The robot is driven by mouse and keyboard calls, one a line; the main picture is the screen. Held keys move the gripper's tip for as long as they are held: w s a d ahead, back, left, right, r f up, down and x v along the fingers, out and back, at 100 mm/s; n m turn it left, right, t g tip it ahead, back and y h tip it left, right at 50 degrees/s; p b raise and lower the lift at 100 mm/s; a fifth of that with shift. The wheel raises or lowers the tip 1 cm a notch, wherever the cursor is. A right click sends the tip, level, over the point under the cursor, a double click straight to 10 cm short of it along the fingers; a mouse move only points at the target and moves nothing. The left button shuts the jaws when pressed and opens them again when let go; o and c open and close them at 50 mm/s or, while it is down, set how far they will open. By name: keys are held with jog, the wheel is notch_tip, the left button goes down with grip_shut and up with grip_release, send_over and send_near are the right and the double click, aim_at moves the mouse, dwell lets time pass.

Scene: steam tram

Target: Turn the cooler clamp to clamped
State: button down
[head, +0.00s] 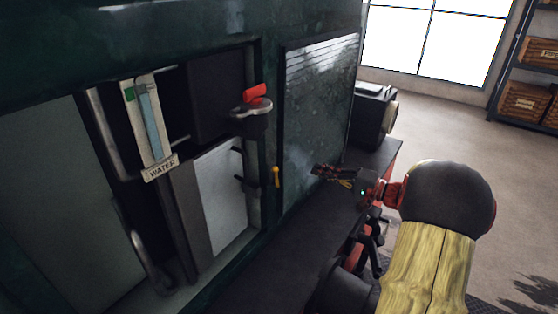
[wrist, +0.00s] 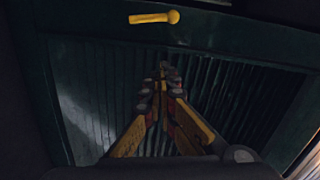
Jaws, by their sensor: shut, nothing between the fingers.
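A small yellow lever (head: 276,177) is on the dark green frame, left of the louvred panel, in the head view. I take it for the cooler clamp, but no label on it is readable. In the wrist view the yellow lever (wrist: 153,17) lies nearly level near the top, its round end at the right. My gripper (head: 317,171) is to the right of the lever in the head view, in front of the panel and apart from the lever. The wrist view shows my gripper (wrist: 163,75) with its fingertips together and empty, below the lever.
A louvred panel (head: 318,110) is behind my gripper. Left of the lever are a red-handled fitting (head: 253,103), a gauge marked WATER (head: 152,130) and a pale panel (head: 221,190). A dark ledge (head: 290,240) runs below. Open floor and a crate shelf (head: 525,75) are at right.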

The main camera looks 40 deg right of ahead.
aim_at(276, 178)
jog(key=x, duration=0.8)
jog(key=shift+w+a+r, duration=0.1)
jog(key=shift+a, duration=0.1)
jog(key=a, duration=0.1)
jog(key=s+a, duration=0.1)
jog(key=a, duration=0.1)
jog(key=shift+f, duration=0.25)
jog(key=shift+a+f, duration=0.1)
jog(key=shift+a, duration=0.25)
jog(key=shift+w+f+n+b, duration=0.1)
jog(key=shift+n+b, duration=0.2)
jog(key=shift+b, duration=0.55)
